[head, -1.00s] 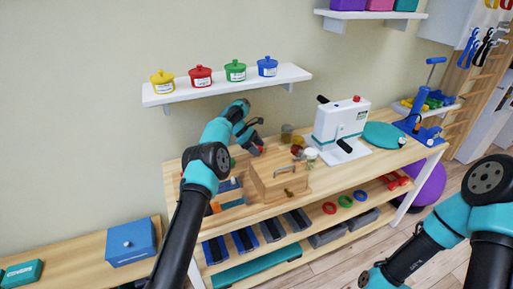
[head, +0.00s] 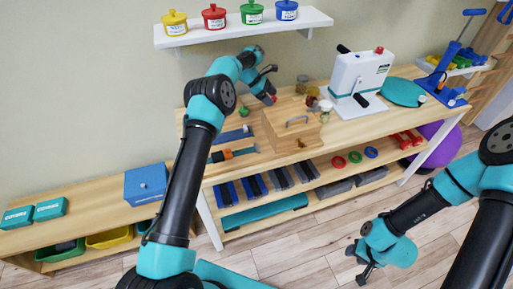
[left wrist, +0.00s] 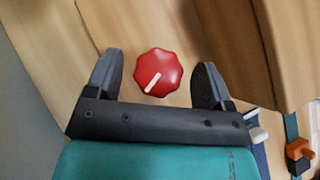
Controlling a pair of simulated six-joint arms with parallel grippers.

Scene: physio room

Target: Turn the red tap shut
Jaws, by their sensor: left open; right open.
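The red tap (left wrist: 158,73) is a round, scalloped knob with a white pointer line slanting to the lower left in the left wrist view. My left gripper (head: 268,86) is open, with one finger on each side of the knob and a visible gap on both sides. In the head view the red tap (head: 273,99) shows only as a small red patch by the fingertips, at the left back of the workbench. My right gripper (head: 360,262) is open and empty, low above the floor in front of the bench.
A wooden box with a metal handle (head: 290,126) stands close beside the tap. A green knob (head: 243,112) is to its left. Small jars (head: 302,85) and a white press (head: 358,78) stand to the right. A shelf with coloured pots (head: 235,32) hangs above.

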